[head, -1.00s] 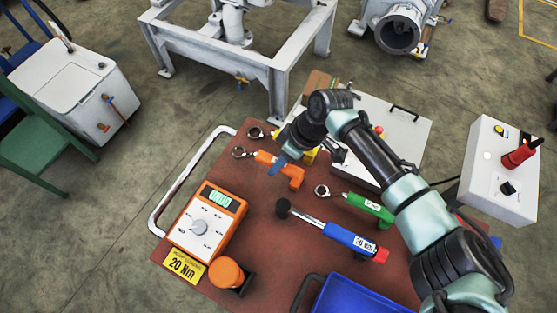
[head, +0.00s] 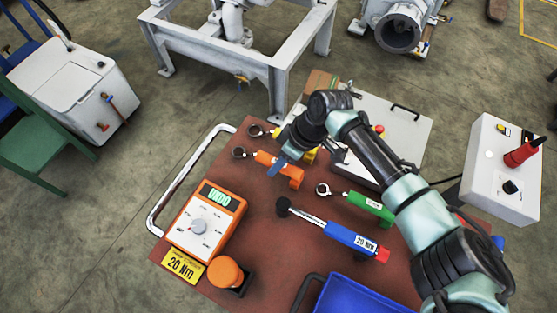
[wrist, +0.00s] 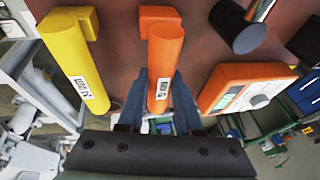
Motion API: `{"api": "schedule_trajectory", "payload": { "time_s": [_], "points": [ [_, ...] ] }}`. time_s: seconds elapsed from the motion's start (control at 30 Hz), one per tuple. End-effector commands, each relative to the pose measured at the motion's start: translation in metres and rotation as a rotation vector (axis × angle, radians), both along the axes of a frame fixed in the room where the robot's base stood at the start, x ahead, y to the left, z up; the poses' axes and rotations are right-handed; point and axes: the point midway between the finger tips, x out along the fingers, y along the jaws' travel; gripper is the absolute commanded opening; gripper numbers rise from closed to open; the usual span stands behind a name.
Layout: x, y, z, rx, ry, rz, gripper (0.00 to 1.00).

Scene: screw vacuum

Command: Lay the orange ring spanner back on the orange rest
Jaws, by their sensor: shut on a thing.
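The orange ring spanner (head: 265,158) has its handle over the red-brown table top and its metal ring pointing left in the head view. My gripper (head: 279,164) is shut on its handle, with blue-grey fingers on either side. In the wrist view, the orange handle (wrist: 165,62) runs between the fingertips of my gripper (wrist: 162,88). The orange rest (head: 296,181) is a block at the handle's far end from the ring; it also shows in the wrist view (wrist: 154,12). The handle partly covers it, and I cannot tell whether they touch.
A yellow spanner (wrist: 75,58) lies beside the orange one. A green spanner (head: 370,205), a blue torque wrench (head: 350,241), an orange tester (head: 207,222) and an orange-capped object (head: 226,272) stand or lie nearby. A blue tray (head: 360,297) is at the front.

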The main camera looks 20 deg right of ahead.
Motion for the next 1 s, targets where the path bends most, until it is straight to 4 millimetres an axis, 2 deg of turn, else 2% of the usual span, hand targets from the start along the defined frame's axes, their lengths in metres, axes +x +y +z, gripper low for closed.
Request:
{"api": "schedule_trajectory", "payload": {
  "time_s": [0.9,0.93,1.0],
  "points": [
    [0.0002,-0.0003,-0.0053,0.000,0.000,0.000,0.00],
    [0.0002,-0.0003,-0.0053,0.000,0.000,0.000,0.39],
    [0.0002,-0.0003,-0.0052,0.000,0.000,0.000,0.52]
  ]
}}
